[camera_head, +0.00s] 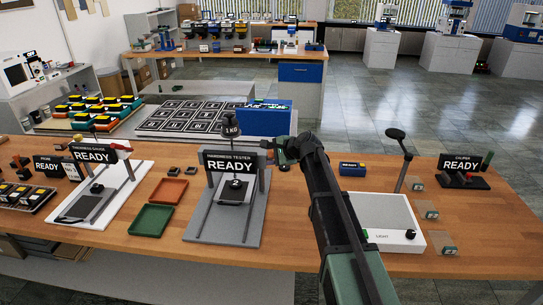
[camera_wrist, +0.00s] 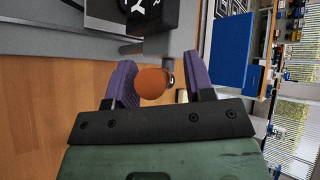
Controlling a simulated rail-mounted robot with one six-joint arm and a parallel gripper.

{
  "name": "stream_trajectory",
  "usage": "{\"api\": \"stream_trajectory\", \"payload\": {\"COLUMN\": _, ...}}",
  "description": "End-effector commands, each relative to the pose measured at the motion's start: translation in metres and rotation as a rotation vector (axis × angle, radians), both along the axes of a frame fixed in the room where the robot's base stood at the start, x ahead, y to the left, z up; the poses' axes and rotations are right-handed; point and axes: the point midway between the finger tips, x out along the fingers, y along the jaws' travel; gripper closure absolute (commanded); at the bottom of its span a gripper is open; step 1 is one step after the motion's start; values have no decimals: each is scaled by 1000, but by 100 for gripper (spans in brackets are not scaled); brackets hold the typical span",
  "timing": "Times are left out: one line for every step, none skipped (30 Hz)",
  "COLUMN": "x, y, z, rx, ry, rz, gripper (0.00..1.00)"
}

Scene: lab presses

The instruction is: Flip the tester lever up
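The hardness tester (camera_head: 254,180) is a grey press on the wooden bench, with a READY sign and a 1 KG weight (camera_head: 231,130) on top. My gripper (camera_head: 271,147) is at the upper right side of the tester. In the wrist view, my gripper (camera_wrist: 158,72) has its two purple fingers apart. An orange ball knob (camera_wrist: 151,83), apparently the lever's end, lies between them, close to the left finger with a gap to the right one.
A thickness gauge (camera_head: 129,190) stands left, with a red tray (camera_head: 168,191) and green tray (camera_head: 151,219) between. A white light plate (camera_head: 380,210) is right of my arm. A blue box (camera_head: 264,121) stands behind the tester.

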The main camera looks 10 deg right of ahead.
Motion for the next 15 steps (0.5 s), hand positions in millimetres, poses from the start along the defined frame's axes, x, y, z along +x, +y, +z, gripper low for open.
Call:
{"api": "stream_trajectory", "payload": {"x": 0, "y": 0, "z": 0, "rx": -1, "ry": -1, "rz": 1, "gripper": 52}}
{"api": "stream_trajectory", "payload": {"x": 0, "y": 0, "z": 0, "rx": -1, "ry": -1, "rz": 1, "gripper": 52}}
{"api": "stream_trajectory", "payload": {"x": 0, "y": 0, "z": 0, "rx": -1, "ry": 0, "rz": 1, "gripper": 52}}
{"api": "stream_trajectory", "payload": {"x": 0, "y": 0, "z": 0, "rx": -1, "ry": 0, "rz": 1, "gripper": 52}}
{"api": "stream_trajectory", "payload": {"x": -1, "y": 0, "z": 0, "rx": -1, "ry": 0, "rz": 1, "gripper": 52}}
{"api": "stream_trajectory", "payload": {"x": -2, "y": -1, "z": 1, "rx": -1, "ry": 0, "rz": 1, "gripper": 52}}
{"api": "stream_trajectory", "payload": {"x": -3, "y": -2, "z": 3, "rx": -2, "ry": 0, "rz": 0, "gripper": 52}}
{"api": "stream_trajectory", "payload": {"x": -5, "y": -4, "z": 6, "rx": -1, "ry": -1, "rz": 0, "gripper": 52}}
{"api": "stream_trajectory", "payload": {"x": -9, "y": -7, "z": 11, "rx": -1, "ry": 0, "rz": -1, "gripper": 52}}
{"api": "stream_trajectory", "payload": {"x": -13, "y": -10, "z": 15, "rx": -1, "ry": 0, "rz": -1, "gripper": 52}}
{"api": "stream_trajectory", "payload": {"x": -17, "y": -14, "z": 20, "rx": -1, "ry": 0, "rz": -1, "gripper": 52}}
{"api": "stream_trajectory", "payload": {"x": -23, "y": -19, "z": 27, "rx": -1, "ry": 0, "rz": -1, "gripper": 52}}
{"api": "stream_trajectory", "payload": {"x": -28, "y": -24, "z": 32, "rx": -1, "ry": 0, "rz": -1, "gripper": 52}}
{"api": "stream_trajectory", "payload": {"x": -33, "y": -28, "z": 37, "rx": -1, "ry": 1, "rz": -2, "gripper": 52}}
{"api": "stream_trajectory", "payload": {"x": -39, "y": -34, "z": 43, "rx": -1, "ry": 1, "rz": -2, "gripper": 52}}
